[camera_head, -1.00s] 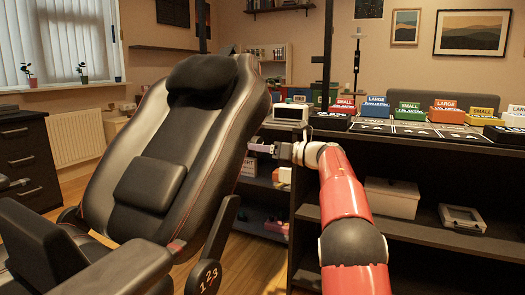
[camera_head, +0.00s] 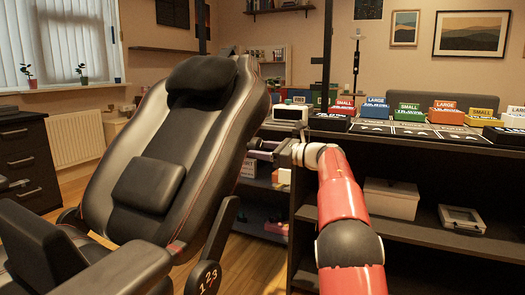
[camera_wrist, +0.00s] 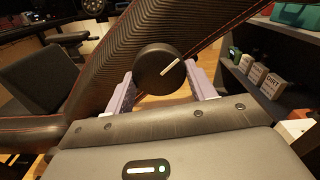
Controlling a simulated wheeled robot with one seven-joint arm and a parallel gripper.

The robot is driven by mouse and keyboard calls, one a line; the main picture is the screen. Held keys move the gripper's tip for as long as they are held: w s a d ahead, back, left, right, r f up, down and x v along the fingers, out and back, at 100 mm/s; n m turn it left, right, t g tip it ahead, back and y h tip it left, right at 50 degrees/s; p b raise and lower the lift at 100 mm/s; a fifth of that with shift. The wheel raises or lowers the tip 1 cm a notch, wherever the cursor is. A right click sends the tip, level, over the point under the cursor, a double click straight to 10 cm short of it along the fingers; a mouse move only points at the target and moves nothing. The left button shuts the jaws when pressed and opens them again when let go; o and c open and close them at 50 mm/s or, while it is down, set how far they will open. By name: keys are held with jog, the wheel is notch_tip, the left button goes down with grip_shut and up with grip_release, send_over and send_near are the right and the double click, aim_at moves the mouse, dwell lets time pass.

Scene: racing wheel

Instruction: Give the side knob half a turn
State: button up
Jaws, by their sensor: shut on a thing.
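The side knob (camera_wrist: 158,69) is a round black dial with a white pointer line, at the side of the black seat backrest (camera_wrist: 165,30). In the wrist view its pointer slants up to the right. My gripper (camera_wrist: 159,74) has its two pale lilac fingers on either side of the knob, shut on it. In the head view my gripper (camera_head: 264,151) is at the right edge of the backrest (camera_head: 210,130), at the end of my red arm.
A dark shelf unit (camera_head: 450,186) stands to the right, close to my arm, with coloured boxes on top and a white box (camera_head: 391,198) inside. Wooden floor shows between seat and shelves.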

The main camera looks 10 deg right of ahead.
jog(key=shift+f, duration=0.15)
jog(key=o, duration=1)
jog(key=shift+d, duration=0.1)
jog(key=v, duration=0.7)
jog(key=shift+s+d, duration=0.2)
jog(key=shift+s, duration=0.05)
